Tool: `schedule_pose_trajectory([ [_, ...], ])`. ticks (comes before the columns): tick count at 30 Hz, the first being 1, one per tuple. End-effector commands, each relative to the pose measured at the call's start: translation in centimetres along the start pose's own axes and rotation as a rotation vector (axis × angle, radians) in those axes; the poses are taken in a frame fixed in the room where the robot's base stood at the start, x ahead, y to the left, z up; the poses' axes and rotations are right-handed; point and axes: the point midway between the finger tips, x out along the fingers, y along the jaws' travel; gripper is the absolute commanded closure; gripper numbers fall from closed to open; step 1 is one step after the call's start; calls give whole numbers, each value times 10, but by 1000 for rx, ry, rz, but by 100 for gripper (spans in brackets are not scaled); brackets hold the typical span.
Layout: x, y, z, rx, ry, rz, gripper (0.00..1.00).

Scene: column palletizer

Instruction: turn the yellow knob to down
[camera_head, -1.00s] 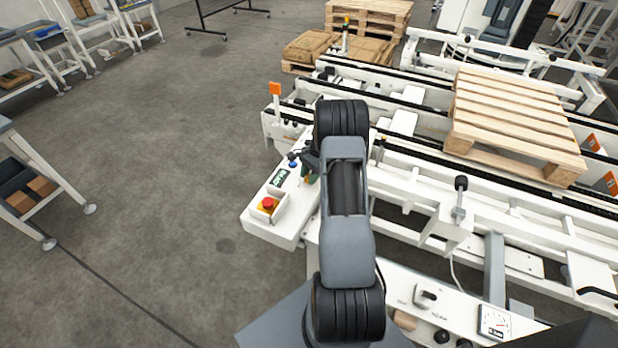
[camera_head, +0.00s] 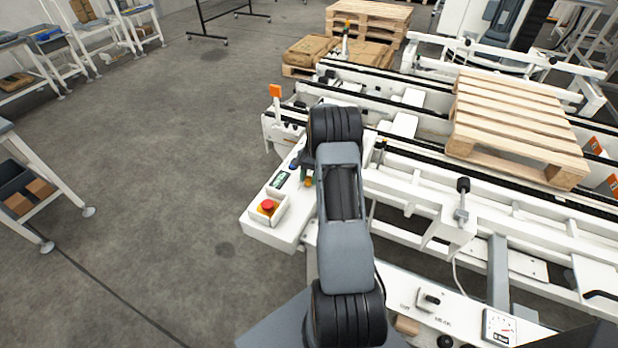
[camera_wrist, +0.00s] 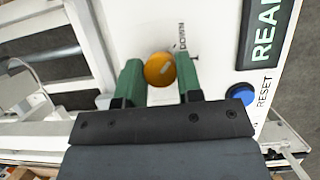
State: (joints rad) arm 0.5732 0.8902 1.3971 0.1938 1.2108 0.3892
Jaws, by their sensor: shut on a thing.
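The yellow knob (camera_wrist: 159,69) is on the white control panel (camera_wrist: 215,40). It sits between the two green fingers of my gripper (camera_wrist: 160,78), which touch it on both sides, so my gripper is shut on it. A small printed label, apparently "DOWN", is just beyond the knob to the upper right in the wrist view. A small yellow patch, likely the knob (camera_head: 308,182), shows beside my arm in the head view. My arm hides most of the gripper there. I cannot tell clearly which way the knob points.
A blue reset button (camera_wrist: 241,94) and a green display (camera_wrist: 267,30) are right of the knob in the wrist view. A red emergency button (camera_head: 267,206) is at the panel's near end. A wooden pallet (camera_head: 515,115) lies on the conveyor. Open floor is to the left.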

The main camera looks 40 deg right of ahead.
Motion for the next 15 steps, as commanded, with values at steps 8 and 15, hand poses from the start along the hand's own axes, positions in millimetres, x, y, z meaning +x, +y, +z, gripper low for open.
schedule_pose_trajectory([
  [8, 0, 0, 0, -2, 0, 2, 91],
  [15, 0, 0, 0, -1, 0, 1, 44],
])
